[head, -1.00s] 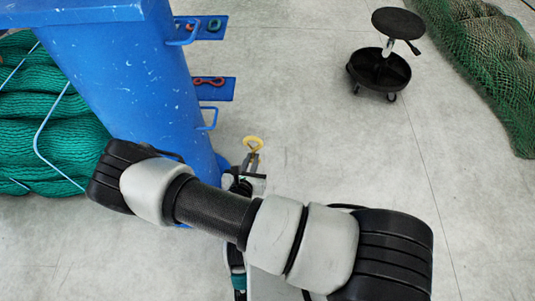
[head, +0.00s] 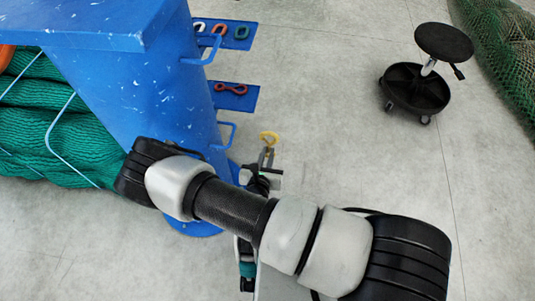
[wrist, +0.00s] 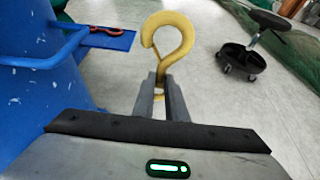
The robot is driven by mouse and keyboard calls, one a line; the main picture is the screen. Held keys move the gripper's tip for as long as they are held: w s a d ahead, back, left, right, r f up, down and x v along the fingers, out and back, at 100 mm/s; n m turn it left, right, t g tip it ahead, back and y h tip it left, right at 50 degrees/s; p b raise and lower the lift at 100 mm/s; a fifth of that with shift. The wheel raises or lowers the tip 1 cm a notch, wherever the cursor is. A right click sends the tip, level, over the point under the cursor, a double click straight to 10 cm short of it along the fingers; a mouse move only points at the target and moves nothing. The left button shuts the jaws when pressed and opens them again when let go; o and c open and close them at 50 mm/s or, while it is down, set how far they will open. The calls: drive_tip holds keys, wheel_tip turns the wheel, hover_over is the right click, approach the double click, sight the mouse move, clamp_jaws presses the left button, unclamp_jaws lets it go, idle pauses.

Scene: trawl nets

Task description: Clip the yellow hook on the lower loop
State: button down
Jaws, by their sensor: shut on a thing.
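The yellow hook (wrist: 167,40) stands upright in my gripper (wrist: 163,88), which is shut on its lower end, in the wrist view. Its curved end points up and away. In the head view the hook (head: 269,138) shows above my gripper (head: 266,158), to the right of the blue post. The lower loop (head: 226,133) is a blue bar handle on the post's right side, just left of the hook and apart from it. In the wrist view a blue loop (wrist: 45,62) stands at the left, with a gap between it and the hook. An upper loop (head: 203,52) sits higher on the post.
The blue post (head: 150,95) fills the left. Two small blue shelves stick out from it; the lower shelf (head: 248,97) holds a red hook (head: 231,89). Green netting (head: 40,130) lies behind the post. A black stool (head: 415,88) stands at right. Grey floor between is clear.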

drive_tip(key=shift+w, duration=0.35)
drive_tip(key=a+b, duration=0.4)
drive_tip(key=a, duration=0.6)
drive_tip(key=shift+w, duration=0.35)
idle(1.2)
drive_tip(key=shift+a+r, duration=0.1)
drive_tip(key=shift+a, duration=0.15)
idle(0.7)
drive_tip(key=shift+a+f+b, duration=0.2)
drive_tip(key=shift+a+b, duration=0.1)
drive_tip(key=shift+a, duration=0.4)
idle(0.9)
drive_tip(key=shift+a+f+b, duration=0.15)
drive_tip(key=shift+f+b, duration=0.35)
drive_tip(key=shift+f, duration=0.05)
drive_tip(key=shift+a+f+b, duration=0.15)
drive_tip(key=shift+f+b, duration=0.15)
drive_tip(key=shift+a+f+b, duration=0.2)
drive_tip(key=shift+f+b, duration=0.5)
drive_tip(key=shift+f, duration=0.05)
idle(0.9)
